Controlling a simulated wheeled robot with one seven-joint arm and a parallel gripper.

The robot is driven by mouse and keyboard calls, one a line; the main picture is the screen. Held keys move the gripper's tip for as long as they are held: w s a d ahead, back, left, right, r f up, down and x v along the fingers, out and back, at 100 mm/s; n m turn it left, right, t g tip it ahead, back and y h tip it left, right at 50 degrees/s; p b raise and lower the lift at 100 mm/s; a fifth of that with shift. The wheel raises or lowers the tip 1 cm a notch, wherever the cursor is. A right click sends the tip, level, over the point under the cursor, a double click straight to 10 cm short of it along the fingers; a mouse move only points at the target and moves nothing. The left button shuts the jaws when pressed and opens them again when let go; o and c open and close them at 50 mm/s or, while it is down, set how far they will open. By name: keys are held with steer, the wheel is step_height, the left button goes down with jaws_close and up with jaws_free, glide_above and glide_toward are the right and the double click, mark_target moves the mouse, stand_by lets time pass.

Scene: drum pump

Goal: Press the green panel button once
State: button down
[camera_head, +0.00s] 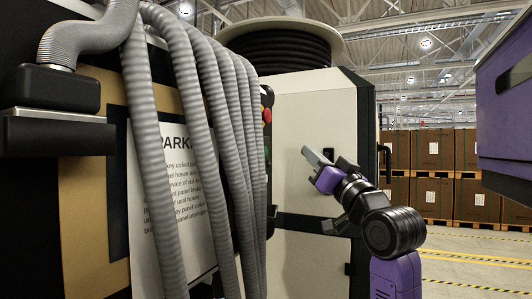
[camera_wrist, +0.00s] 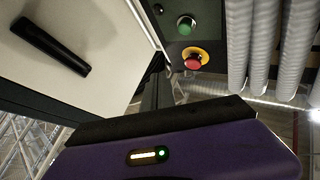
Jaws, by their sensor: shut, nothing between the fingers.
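The green button (camera_wrist: 184,25) shows in the wrist view on a dark panel, near the top middle. A red button on a yellow collar (camera_wrist: 194,58) sits beside it. In the head view the panel is seen nearly edge-on behind the hoses, and I cannot make out the green button clearly. My gripper (camera_head: 310,155) is shut and empty, in front of the pale cabinet and to the right of the panel. It is apart from the green button.
Several grey corrugated hoses (camera_head: 212,120) hang left of the panel in the head view, close to the buttons. The pale cabinet (camera_head: 300,100) has a black handle (camera_wrist: 50,45). A printed sign (camera_head: 180,220) is behind the hoses. Stacked boxes (camera_head: 432,150) stand far right.

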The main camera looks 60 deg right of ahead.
steer(key=w, duration=0.7)
steer(key=shift+w+a, duration=0.2)
steer(key=shift+w, duration=0.15)
steer(key=shift+w, duration=0.1)
stand_by(1.7)
steer(key=shift+w+p, duration=0.3)
steer(key=shift+w, duration=0.5)
stand_by(0.9)
steer(key=shift+s, duration=0.9)
steer(key=shift+s+d, duration=0.1)
steer(key=shift+s, duration=2.4)
